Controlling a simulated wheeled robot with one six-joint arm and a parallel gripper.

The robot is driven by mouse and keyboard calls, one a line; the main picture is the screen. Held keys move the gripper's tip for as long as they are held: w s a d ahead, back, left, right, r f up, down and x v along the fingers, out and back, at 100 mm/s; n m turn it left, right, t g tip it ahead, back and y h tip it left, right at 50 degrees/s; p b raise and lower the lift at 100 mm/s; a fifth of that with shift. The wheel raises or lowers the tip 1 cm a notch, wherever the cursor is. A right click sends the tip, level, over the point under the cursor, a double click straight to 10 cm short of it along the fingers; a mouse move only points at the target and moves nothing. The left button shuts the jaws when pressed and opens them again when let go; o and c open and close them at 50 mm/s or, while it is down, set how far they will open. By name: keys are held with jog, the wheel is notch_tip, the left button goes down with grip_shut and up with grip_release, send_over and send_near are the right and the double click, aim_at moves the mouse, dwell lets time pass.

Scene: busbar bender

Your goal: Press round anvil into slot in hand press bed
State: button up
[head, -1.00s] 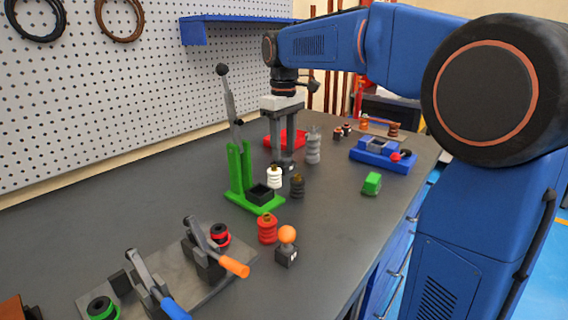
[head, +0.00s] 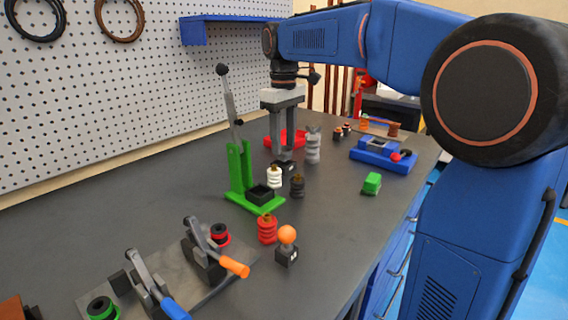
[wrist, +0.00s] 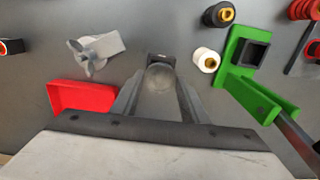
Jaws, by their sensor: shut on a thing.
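The green hand press (head: 236,170) stands on the bench with its lever raised. A dark square socket (head: 261,194) sits on its bed, and this also shows in the wrist view (wrist: 253,54). My gripper (head: 284,158) is behind the press and to its right. It is shut on the round anvil, a grey rounded piece with a dark block (head: 288,167). In the wrist view the anvil (wrist: 160,78) is between the fingers, left of the press. I cannot tell how far it is off the bench.
A grey finned part (head: 313,147) and a red tray (head: 298,138) are close by.

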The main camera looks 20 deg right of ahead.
jog(key=shift+r, duration=2.5)
